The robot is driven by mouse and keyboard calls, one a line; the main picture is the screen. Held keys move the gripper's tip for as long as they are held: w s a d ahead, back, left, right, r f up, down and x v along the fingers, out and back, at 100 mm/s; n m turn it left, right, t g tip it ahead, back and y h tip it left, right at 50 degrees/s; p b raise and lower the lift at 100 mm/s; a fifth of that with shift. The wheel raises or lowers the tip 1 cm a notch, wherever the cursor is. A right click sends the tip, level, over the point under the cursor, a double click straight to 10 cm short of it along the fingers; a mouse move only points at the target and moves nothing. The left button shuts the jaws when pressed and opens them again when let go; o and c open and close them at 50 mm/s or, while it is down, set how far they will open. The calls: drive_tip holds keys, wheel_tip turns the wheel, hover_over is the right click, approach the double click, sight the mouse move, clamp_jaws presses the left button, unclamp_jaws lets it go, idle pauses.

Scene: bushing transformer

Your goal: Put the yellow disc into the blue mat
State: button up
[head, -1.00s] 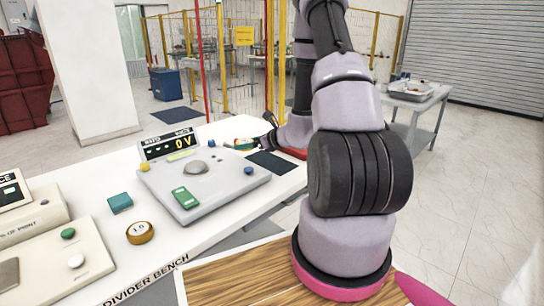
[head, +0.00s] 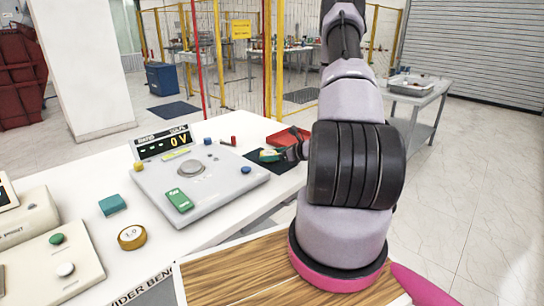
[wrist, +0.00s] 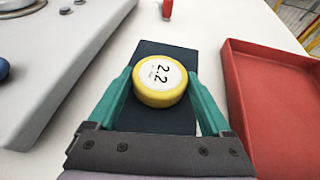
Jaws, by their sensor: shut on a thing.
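The yellow disc (wrist: 160,83), with a white top marked 2.2, sits between the teal fingers of my gripper (wrist: 160,90) in the wrist view. The gripper is shut on it. The dark blue mat (wrist: 152,123) lies directly under the disc and fingers; the disc overlaps its upper middle in the picture. I cannot tell whether the disc touches the mat. In the head view my gripper (head: 276,155) is over the mat (head: 288,173), at the bench's right end, and the disc is small and partly hidden there.
A red tray (wrist: 272,105) stands right of the mat. The grey instrument panel (head: 215,185) is left of it. A small red object (wrist: 167,9) stands beyond the mat. Another disc (head: 132,237), marked 1.0, and a teal block (head: 112,204) are on the bench.

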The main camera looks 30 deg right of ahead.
drive_tip(key=shift+f, duration=0.3)
drive_tip(key=o, duration=1.5)
drive_tip(key=shift+r, duration=0.1)
